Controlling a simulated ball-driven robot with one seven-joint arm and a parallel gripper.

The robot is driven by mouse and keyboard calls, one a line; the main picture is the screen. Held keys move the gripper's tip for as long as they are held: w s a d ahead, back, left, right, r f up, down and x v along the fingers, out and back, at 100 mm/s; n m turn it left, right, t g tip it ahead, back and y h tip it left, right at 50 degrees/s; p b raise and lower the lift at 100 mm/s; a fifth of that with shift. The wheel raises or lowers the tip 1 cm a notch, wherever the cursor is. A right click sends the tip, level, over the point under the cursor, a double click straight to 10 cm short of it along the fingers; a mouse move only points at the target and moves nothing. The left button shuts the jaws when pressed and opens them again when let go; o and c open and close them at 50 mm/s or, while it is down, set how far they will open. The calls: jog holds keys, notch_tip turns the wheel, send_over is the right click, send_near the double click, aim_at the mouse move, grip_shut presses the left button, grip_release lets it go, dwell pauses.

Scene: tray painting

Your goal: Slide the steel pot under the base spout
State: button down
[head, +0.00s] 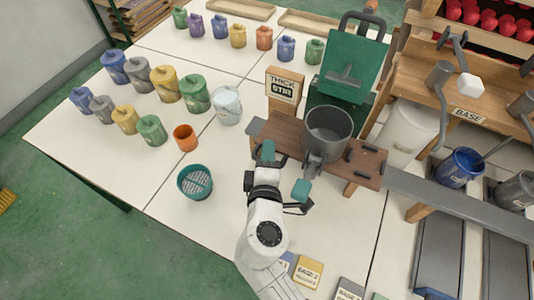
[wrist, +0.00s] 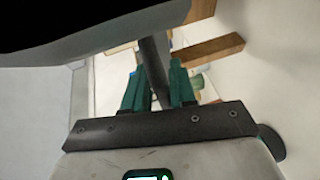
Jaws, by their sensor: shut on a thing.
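The steel pot (head: 326,122) is a grey open pot, upright on a brown wooden stand (head: 275,130) beneath the green machine. Its grey handle points toward me. My gripper (head: 285,170) has teal fingertips on either side of the handle. In the wrist view the grey handle (wrist: 154,68) runs between the two fingers (wrist: 160,92), and the gripper is shut on it. The dark pot body covers the top of that view. The base spout (head: 442,122) is a bent grey pipe by the BASE sign (head: 468,115), right of the pot.
A white container (head: 406,135) stands between pot and spout. A blue bucket (head: 460,169) with a stick and a grey bucket (head: 516,190) stand at right. A teal strainer cup (head: 195,182) and orange cup (head: 185,138) are left. The table's left front is clear.

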jog(key=s+d+p, duration=0.1)
jog(key=s+d, duration=0.2)
jog(key=d, duration=0.6)
jog(key=s+d+f, duration=0.1)
jog(key=s+d, duration=0.3)
jog(key=d, duration=0.5)
jog(key=shift+d+p, duration=0.35)
jog(key=c, duration=1.1)
grip_release()
jog(key=shift+c, duration=0.2)
jog(key=shift+r, duration=0.1)
jog(key=shift+r, duration=0.15)
jog(key=s+r+b, duration=0.2)
jog(key=s+b, duration=0.1)
jog(key=s, duration=0.7)
jog(key=shift+s+d, duration=0.25)
jog(key=shift+s, duration=0.1)
